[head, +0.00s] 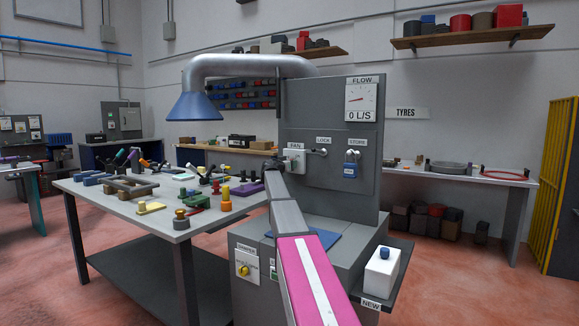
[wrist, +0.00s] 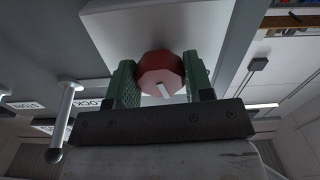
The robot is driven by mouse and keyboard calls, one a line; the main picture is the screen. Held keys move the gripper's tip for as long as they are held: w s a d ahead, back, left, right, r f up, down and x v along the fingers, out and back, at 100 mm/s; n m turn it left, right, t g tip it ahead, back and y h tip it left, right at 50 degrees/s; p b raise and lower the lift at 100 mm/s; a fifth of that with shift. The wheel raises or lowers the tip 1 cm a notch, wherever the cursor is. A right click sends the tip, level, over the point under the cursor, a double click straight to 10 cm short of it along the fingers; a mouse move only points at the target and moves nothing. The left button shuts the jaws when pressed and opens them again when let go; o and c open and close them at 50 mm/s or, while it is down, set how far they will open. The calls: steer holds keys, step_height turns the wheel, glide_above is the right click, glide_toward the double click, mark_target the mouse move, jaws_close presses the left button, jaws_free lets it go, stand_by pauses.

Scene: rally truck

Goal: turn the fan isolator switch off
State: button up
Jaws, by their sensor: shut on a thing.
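The fan isolator is a pale box (head: 296,159) under the FAN label on the grey upright panel. In the wrist view its red many-sided knob (wrist: 158,68) sits between the green pads of my gripper (wrist: 163,88). Both pads are against the knob's sides, and a white mark shows on its face. In the head view my gripper (head: 277,166) reaches the isolator's front and the arm hides part of it. The flow gauge (head: 361,101) above reads 0 L/S.
The rod under the LOCK label (head: 318,152) projects just right of the isolator; its ball-ended rod also shows in the wrist view (wrist: 66,118). A cluttered bench (head: 130,215) stands left, and a white box (head: 382,274) sits on the right shelf.

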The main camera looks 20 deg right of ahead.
steer(key=n, duration=0.4)
steer(key=shift+s, duration=0.1)
steer(key=shift+n, duration=1.9)
steer(key=o, duration=0.9)
steer(key=v, duration=1)
steer(key=shift+s+a, duration=0.3)
